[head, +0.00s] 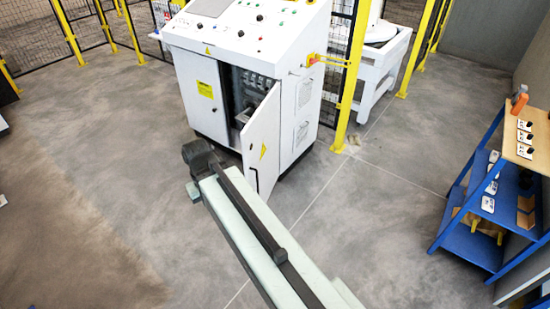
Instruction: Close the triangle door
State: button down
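The white control cabinet (305,95) stands at the upper middle of the head view. Its right door, marked with a yellow triangle (263,151), is the triangle door (262,135); it is swung open toward me, and electrical parts (247,90) show in the gap beside it. The left door (201,95), with a yellow rectangular label, looks shut. My gripper (192,172) is at the far end of my arm, in front of the cabinet and left of the open door's lower part. The arm hides part of the floor below the door. The fingers are too small and dark to read.
A blue shelf (472,240) with small items stands at the right by a grey wall. Yellow posts (352,80) and black mesh fencing run behind the cabinet. A white table (378,60) stands behind right. The floor is clear on both sides of my arm.

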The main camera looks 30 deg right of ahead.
aim_at(260, 163)
jog(key=z, duration=0.85)
jog(key=i, duration=1)
jog(key=u, duration=0.05)
jog(key=k, duration=0.5)
jog(key=u, duration=1.85)
jog(key=k, duration=0.5)
jog(key=z, duration=0.25)
jog(key=i, duration=0.5)
